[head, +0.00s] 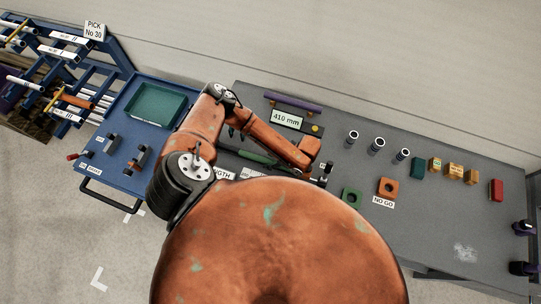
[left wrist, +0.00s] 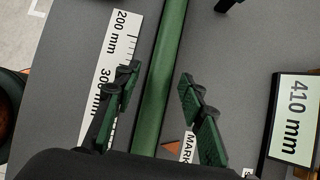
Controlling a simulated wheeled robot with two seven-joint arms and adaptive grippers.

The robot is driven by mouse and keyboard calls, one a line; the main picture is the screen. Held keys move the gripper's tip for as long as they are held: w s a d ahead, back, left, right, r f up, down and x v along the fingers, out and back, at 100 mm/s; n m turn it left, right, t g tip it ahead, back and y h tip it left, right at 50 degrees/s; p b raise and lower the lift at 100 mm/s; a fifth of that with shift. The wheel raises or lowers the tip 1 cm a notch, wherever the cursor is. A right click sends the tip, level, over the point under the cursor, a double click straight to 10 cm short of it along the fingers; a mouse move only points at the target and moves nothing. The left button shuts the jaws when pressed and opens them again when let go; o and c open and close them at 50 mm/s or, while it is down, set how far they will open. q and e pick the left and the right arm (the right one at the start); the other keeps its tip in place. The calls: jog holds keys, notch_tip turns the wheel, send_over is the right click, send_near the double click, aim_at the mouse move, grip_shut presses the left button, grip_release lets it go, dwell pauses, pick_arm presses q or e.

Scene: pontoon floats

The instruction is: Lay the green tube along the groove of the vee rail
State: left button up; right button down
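The green tube (head: 257,158) lies on the grey bench, partly hidden behind my left arm in the head view. In the left wrist view the green tube (left wrist: 162,75) runs lengthwise between the two black and green fingers of my left gripper (left wrist: 158,95). The fingers are apart, with a gap on both sides of the tube. I cannot clearly pick out the vee rail; my arm and body hide part of the bench. My right gripper does not show.
A 410 mm sign (head: 287,119) stands behind the tube, near a purple bar (head: 292,102). A white length scale (left wrist: 112,65) lies beside the tube. Green (head: 351,196) and orange (head: 388,188) gauge blocks stand to the right. A blue cart (head: 118,133) with a green tray (head: 157,105) is left.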

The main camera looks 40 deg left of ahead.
pick_arm(q)
jog(key=shift+o, duration=0.2)
jog(key=v, duration=1.2)
jog(key=shift+s, duration=0.1)
dwell(0.4)
